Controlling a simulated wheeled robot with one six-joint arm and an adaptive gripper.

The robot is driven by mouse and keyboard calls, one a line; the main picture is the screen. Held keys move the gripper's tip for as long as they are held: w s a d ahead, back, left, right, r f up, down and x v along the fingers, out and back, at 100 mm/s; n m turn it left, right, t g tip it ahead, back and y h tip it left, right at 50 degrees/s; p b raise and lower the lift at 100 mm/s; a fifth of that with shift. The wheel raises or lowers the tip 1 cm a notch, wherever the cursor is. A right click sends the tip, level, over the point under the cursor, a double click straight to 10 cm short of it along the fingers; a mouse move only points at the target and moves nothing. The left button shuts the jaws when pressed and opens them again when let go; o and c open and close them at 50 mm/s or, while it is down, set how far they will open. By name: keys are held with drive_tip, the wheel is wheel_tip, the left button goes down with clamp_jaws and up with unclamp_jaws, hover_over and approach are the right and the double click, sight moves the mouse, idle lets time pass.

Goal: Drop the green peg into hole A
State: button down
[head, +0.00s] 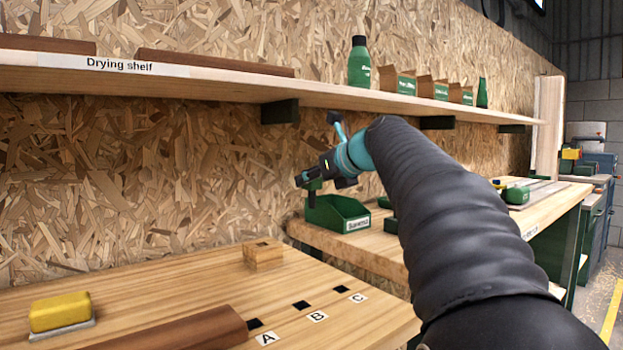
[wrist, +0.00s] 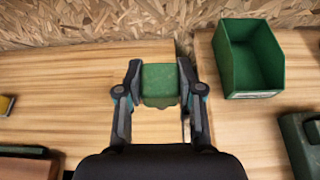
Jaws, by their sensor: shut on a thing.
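My gripper (head: 308,183) is shut on the green peg (wrist: 160,84), with one finger on each side of it in the wrist view. In the head view the peg (head: 312,198) hangs below the fingers, small and partly lost against a green bin behind.
Hole B (head: 301,305) and hole C (head: 342,290) lie in a row with hole A. A small wooden block (head: 263,255), a brown beam (head: 185,331) and a yellow-topped item (head: 60,312) are on this table. A green bin (head: 337,213) stands on the neighbouring bench. A shelf (head: 220,85) runs above.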

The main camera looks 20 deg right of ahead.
drive_tip(key=shift+r+p, duration=1.3)
drive_tip(key=shift+r, duration=1.1)
